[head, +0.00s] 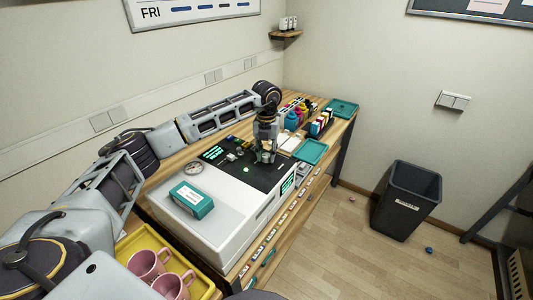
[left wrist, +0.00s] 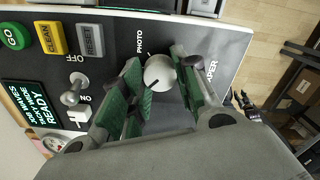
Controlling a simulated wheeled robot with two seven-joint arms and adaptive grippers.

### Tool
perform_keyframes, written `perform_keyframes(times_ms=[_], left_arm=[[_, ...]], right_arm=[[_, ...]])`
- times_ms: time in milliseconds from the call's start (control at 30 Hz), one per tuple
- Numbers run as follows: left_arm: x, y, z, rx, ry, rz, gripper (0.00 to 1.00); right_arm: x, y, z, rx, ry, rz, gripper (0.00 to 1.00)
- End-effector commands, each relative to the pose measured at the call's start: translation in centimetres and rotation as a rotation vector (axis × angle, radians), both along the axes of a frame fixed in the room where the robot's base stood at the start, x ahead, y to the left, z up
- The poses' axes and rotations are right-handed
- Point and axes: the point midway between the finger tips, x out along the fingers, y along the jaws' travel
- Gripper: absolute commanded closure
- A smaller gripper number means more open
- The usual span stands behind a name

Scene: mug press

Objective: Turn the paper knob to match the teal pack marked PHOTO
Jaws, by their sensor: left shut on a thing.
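The paper knob (left wrist: 159,71) is a round, pale dial on the dark control panel (left wrist: 110,58). The left wrist view shows a small dark mark on its lower part. My left gripper (left wrist: 163,80) is shut on the knob, with green pads on both sides. PHOTO is printed beside the knob; the word at its other side is partly covered by a finger. In the head view my left gripper (head: 265,153) reaches down over the panel and hides the knob. The teal pack (head: 191,198) lies on the white machine (head: 222,222); its white label is too small to read. My right gripper is not in view.
GO (left wrist: 14,36), CLEAN (left wrist: 51,38) and RESET (left wrist: 90,40) buttons, a toggle switch (left wrist: 74,92) and a lit READY screen (left wrist: 27,107) share the panel. A yellow tray (head: 205,283) holds pink mugs (head: 147,264). Coloured bottles (head: 292,120) and teal trays (head: 311,151) stand behind.

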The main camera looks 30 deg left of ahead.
Motion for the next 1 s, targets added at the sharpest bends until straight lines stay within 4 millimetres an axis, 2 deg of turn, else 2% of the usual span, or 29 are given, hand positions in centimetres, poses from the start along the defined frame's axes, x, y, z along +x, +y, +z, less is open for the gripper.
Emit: perform_keyframes(times_ms=[467,1000], left_arm=[[0.01,0.02,0.03,0.0,-0.001,-0.093,0.94],[0.06,0.02,0.11,0.0,-0.002,-0.471,0.94]], right_arm=[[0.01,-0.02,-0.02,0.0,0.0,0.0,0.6],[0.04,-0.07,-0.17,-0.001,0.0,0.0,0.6]])
